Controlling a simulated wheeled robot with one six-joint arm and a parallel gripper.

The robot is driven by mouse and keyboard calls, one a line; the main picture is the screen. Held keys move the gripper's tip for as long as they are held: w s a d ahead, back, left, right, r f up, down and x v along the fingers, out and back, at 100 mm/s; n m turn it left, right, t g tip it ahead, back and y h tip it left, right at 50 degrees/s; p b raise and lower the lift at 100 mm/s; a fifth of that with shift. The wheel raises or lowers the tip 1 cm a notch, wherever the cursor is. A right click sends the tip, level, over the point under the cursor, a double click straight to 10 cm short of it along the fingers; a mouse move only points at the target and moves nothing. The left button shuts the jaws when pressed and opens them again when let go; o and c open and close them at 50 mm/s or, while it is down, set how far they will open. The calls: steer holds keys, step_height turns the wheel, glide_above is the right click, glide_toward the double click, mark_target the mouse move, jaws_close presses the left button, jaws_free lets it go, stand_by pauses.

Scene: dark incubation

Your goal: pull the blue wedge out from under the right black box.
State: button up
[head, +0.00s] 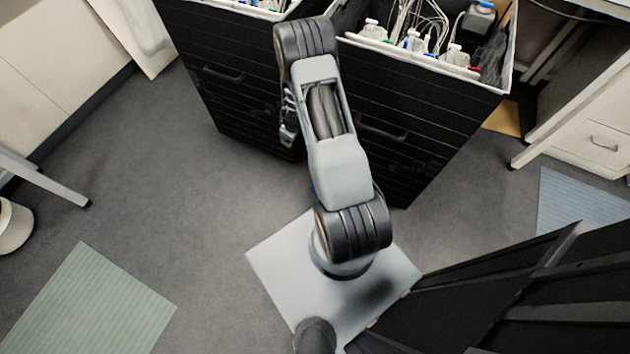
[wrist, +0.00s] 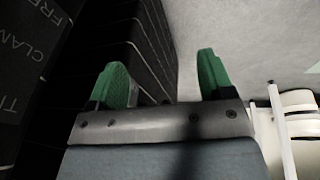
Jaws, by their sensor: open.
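The right black box (head: 440,125) stands on the floor beyond my arm, its ribbed front facing me, with a handle on it. My arm crosses in front of its left part. I cannot make out the blue wedge for certain; a tiny blue spot shows beside my arm at the box's lower left, but I cannot tell what it is. My gripper (wrist: 163,82) is open and empty in the wrist view, its two green fingers apart. A dark ribbed surface lies close by its left finger. In the head view my gripper is mostly hidden by my arm.
The left black box (head: 235,95) stands beside the right one; both hold bottles and cables at the top. A white cabinet (head: 590,145) and table leg stand at right. Dark panels (head: 500,290) fill the lower right. Grey floor (head: 170,180) is free at left, with a green mat (head: 90,300).

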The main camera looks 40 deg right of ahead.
steer(key=s+d+f+b, duration=0.1)
steer(key=s+f, duration=0.1)
steer(key=f, duration=0.5)
steer(key=s+d+f+g+h+b, duration=0.1)
steer(key=s+d+f+b, duration=0.1)
steer(key=f, duration=0.6)
steer(key=s+d+f+n+g+b, duration=0.1)
steer(key=s+f+b, duration=0.1)
steer(key=s+f, duration=0.2)
step_height(320, 180, down, 3)
steer(key=shift+s+d+f+h, duration=0.15)
steer(key=shift+s+h, duration=0.05)
steer(key=shift+h, duration=0.1)
steer(key=f+b, duration=0.2)
steer(key=f, duration=0.2)
steer(key=w+d+f+b, duration=0.1)
steer(key=f+b, duration=0.1)
steer(key=f, duration=0.3)
steer(key=d+f+b, duration=0.1)
steer(key=f+b, duration=0.2)
steer(key=f, duration=0.1)
steer(key=shift+w+d+f, duration=0.15)
steer(key=shift+f, duration=0.1)
